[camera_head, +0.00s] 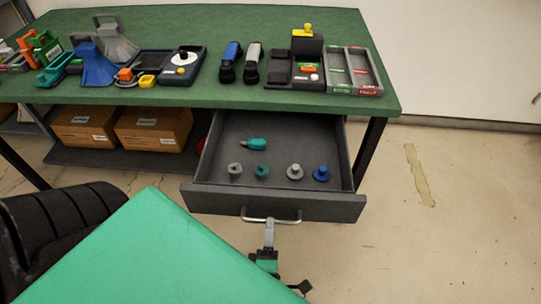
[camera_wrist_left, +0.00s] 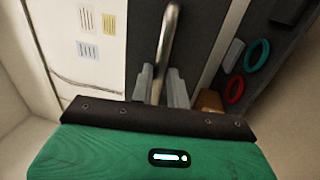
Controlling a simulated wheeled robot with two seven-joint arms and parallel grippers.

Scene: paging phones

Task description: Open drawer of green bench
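The green bench (camera_head: 300,20) stands across the top of the head view. Its grey drawer (camera_head: 335,206) is pulled well out, and its inside shows. A silver bar handle (camera_head: 285,221) is on the drawer front. My left gripper (camera_head: 269,226) is at the middle of the handle. In the left wrist view the handle (camera_wrist_left: 171,30) runs between the two grey fingers of the gripper (camera_wrist_left: 160,82), which close in on both sides of it. My right gripper is not in view.
Several small knobs lie in the drawer, with a teal piece (camera_head: 255,143). Phones and tools stand on the bench top. Cardboard boxes (camera_head: 153,128) sit on the lower shelf. A black chair (camera_head: 50,225) is at the left. The floor at the right (camera_head: 450,230) is clear.

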